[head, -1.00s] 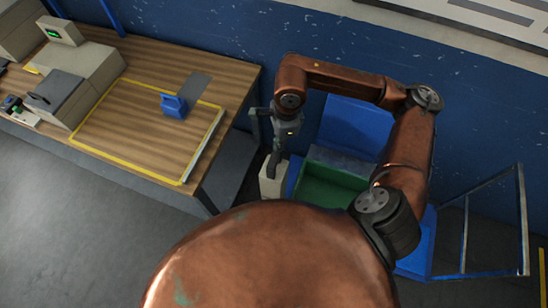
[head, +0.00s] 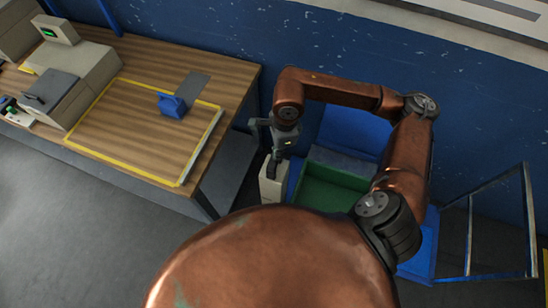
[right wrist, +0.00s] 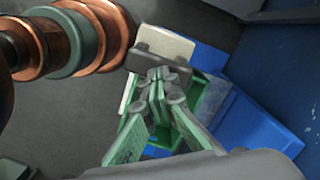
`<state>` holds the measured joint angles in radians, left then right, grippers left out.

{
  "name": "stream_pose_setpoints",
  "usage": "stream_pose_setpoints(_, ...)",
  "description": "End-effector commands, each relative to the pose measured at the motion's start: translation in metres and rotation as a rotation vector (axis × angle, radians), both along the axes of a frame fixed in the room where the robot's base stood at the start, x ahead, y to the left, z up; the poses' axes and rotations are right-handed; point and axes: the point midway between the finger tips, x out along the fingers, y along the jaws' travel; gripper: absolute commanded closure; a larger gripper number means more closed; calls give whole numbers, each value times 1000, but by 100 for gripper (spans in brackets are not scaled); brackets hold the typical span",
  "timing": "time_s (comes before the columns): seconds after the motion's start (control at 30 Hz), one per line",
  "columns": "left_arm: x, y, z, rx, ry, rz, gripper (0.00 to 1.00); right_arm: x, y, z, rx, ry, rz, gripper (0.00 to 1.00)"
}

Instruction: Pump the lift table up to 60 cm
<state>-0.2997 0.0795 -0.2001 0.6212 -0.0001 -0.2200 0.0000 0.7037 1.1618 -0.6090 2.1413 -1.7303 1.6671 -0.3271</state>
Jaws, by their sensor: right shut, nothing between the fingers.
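The lift table shows as blue parts (head: 418,255) under and around a green bin (head: 330,188), partly hidden by my right arm. A cream box (head: 270,190) stands at its left side. In the right wrist view the cream box (right wrist: 165,42) has a dark grey pad-like part (right wrist: 158,67) at its near side. My right gripper (head: 281,152) is above the cream box, pointing down. In the right wrist view its fingertips (right wrist: 157,76) are together, empty, close to the dark part; contact cannot be told. My left gripper is not in view.
A wooden workbench (head: 120,150) with a yellow-outlined area and a blue object (head: 172,106) stands at left. A blue wall (head: 230,50) runs behind. A metal frame (head: 525,220) stands at right. Grey floor (head: 60,230) is clear in front of the bench.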

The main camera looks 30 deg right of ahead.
Motion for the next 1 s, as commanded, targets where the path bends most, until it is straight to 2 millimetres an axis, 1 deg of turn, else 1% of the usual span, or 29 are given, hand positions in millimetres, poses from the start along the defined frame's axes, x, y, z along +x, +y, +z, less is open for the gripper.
stream_pose_setpoints(0.03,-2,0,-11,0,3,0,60,0,0,-13,0,2,0,100)
stream_pose_setpoints(0.3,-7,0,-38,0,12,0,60,-1,0,-43,0,4,1,100)
stream_pose_setpoints(0.37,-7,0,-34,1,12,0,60,-1,0,-38,0,2,1,100)
stream_pose_setpoints(0.5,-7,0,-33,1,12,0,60,-1,-1,-37,0,2,0,100)
stream_pose_setpoints(0.73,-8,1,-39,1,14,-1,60,-7,-27,-29,-4,2,-4,100)
stream_pose_setpoints(0.83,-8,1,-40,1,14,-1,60,-8,-30,-27,-2,3,-1,100)
stream_pose_setpoints(1.0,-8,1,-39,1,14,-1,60,-8,-29,-27,-1,1,0,100)
